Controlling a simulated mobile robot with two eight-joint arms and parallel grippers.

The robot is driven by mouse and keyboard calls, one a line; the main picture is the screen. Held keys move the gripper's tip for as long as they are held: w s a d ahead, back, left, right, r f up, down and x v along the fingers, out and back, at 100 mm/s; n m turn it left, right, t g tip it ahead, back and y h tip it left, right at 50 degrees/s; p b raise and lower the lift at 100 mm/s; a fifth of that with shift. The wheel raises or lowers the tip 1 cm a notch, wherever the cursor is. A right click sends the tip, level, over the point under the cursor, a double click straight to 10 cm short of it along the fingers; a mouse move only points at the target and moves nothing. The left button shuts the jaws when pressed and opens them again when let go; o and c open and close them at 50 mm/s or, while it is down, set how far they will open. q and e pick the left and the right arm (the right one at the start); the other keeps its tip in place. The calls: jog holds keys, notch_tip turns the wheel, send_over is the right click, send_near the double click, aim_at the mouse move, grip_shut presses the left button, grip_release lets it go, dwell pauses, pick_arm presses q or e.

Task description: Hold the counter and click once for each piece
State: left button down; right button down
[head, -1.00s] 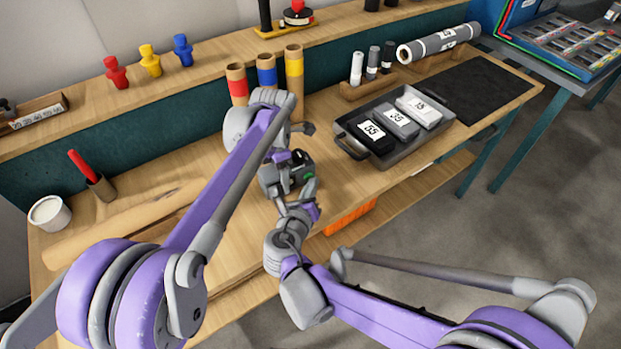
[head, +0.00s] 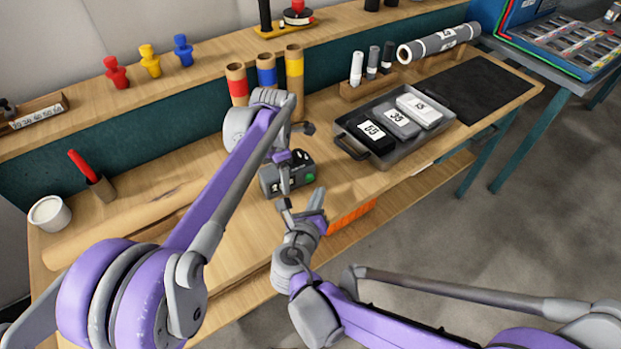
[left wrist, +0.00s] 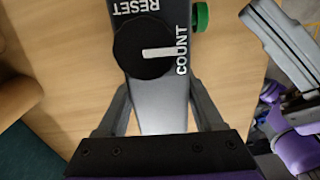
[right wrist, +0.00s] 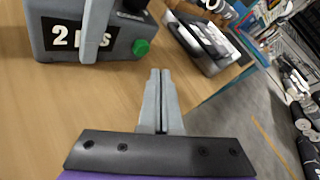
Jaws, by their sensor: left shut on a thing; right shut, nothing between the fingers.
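The counter (head: 297,178) is a grey box on the bench with a green button (right wrist: 141,47) on its side. Its front label in the right wrist view appears to read "2 PCS" (right wrist: 80,38). In the left wrist view its black dial (left wrist: 143,48) has a white mark pointing to COUNT. My left gripper (left wrist: 160,112) is shut on the counter's body, one finger on each side. My right gripper (right wrist: 160,72) is shut and empty, apart from the counter, on its green-button side near the bench's front edge; it also shows in the head view (head: 319,192).
A grey tray (head: 352,151) of labelled blocks stands right of the counter. Coloured-banded tubes (head: 237,85) stand behind. Red, yellow and blue pegs (head: 150,62) are on the shelf. A white cup (head: 50,213) and a long brown roll (head: 100,232) lie left.

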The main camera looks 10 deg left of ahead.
aim_at(309, 177)
jog(key=shift+s+d, duration=0.5)
jog(key=shift+s, duration=0.2)
jog(key=shift+s+d, duration=0.5)
jog(key=shift+s, duration=0.2)
dwell(1.5)
jog(key=s+d, duration=0.2)
jog(key=s, duration=0.1)
jog(key=shift+w+a, duration=0.8)
jog(key=shift+w, duration=0.4)
jog(key=shift+w+a, duration=0.85)
jog(key=shift+w, duration=0.35)
jog(key=shift+w+a, duration=0.8)
jog(key=shift+w, duration=0.4)
jog(key=shift+w+a, duration=0.2)
jog(key=shift+w, duration=0.15)
